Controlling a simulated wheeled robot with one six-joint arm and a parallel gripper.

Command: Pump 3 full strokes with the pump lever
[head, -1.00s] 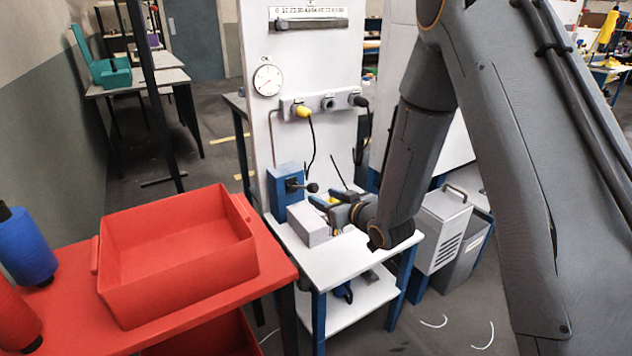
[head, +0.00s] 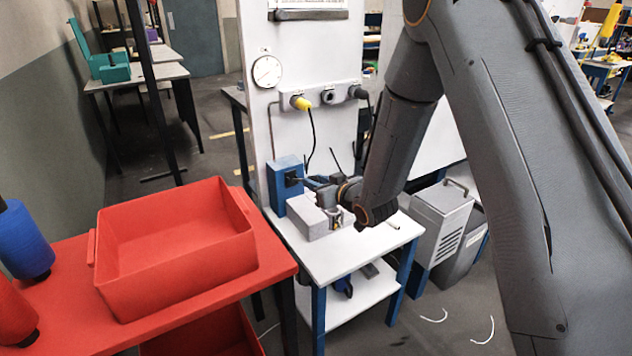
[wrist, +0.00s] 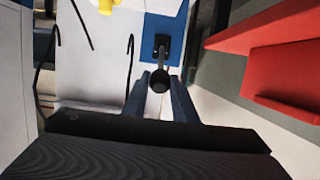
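The pump is a blue box (head: 285,187) on the white table, against the white panel. In the wrist view the box (wrist: 163,27) bears a black lever (wrist: 161,48) ending in a dark round knob (wrist: 160,82). My gripper (head: 314,184) is at the front of the box and hides most of the lever in the head view. In the wrist view its two blue fingers (wrist: 160,88) are apart, one on each side of the knob, with gaps showing. I cannot tell whether the knob sits fully between the tips.
A light grey block (head: 306,221) stands on the white table (head: 355,258) below my gripper. A gauge (head: 267,71) and a socket strip with a yellow plug (head: 300,103) are on the panel above. A red bin (head: 178,267) stands at left.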

